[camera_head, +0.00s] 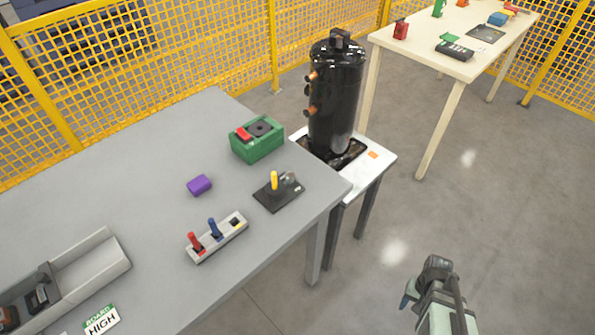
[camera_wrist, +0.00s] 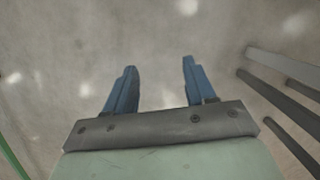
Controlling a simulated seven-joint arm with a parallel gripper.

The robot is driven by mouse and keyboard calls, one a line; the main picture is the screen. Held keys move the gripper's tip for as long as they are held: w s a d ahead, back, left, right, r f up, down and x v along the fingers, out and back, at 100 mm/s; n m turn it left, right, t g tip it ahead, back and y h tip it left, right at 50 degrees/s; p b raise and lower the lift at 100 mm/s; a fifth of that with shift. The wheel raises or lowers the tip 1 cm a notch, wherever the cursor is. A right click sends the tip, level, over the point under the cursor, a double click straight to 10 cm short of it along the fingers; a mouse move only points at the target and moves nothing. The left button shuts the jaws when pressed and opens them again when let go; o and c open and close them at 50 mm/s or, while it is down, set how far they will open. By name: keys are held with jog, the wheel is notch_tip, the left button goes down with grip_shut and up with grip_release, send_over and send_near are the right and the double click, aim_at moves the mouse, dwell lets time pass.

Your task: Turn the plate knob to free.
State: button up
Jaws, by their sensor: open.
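A small black plate (camera_head: 282,197) lies near the right edge of the grey table in the head view. An upright yellow knob (camera_head: 274,180) stands on it, with a small grey part beside it. The plate's markings are too small to read. My gripper (camera_head: 408,291) is at the lower right over the floor, off the table and well apart from the plate. In the wrist view my gripper (camera_wrist: 159,67) shows two blue fingers spread apart with only floor between them. The plate and knob are not in the wrist view.
A green box (camera_head: 257,146), a purple block (camera_head: 199,185), a rack with red and blue handles (camera_head: 218,240) and a grey tray (camera_head: 102,262) are on the table (camera_head: 130,150). A tall black compressor (camera_head: 335,95) stands on a white stand (camera_head: 372,170). Open floor lies right.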

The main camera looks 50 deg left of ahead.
jog(key=s+d+f+m+g, duration=0.1)
jog(key=s+d+f, duration=0.2)
jog(key=s+d, duration=0.3)
jog(key=s+d+f+m+g, duration=0.1)
jog(key=s+d+f+m, duration=0.1)
jog(key=s+d+f, duration=0.4)
jog(key=w+a+r+t, duration=0.1)
jog(key=w+r+t, duration=0.2)
jog(key=w+r, duration=1.4)
jog(key=w+a+r+t+y, duration=0.1)
jog(key=w+a+r, duration=0.4)
jog(key=a, duration=0.3)
jog(key=w+a+r, duration=0.5)
jog(key=a, duration=0.2)
jog(key=s+a+r, duration=0.1)
jog(key=a+r, duration=0.6)
jog(key=a, duration=0.6)
send_near(290, 174)
jog(key=shift+m+t, duration=0.3)
jog(key=shift+m, duration=0.1)
jog(key=f, duration=0.9)
jog(key=shift+s, duration=0.25)
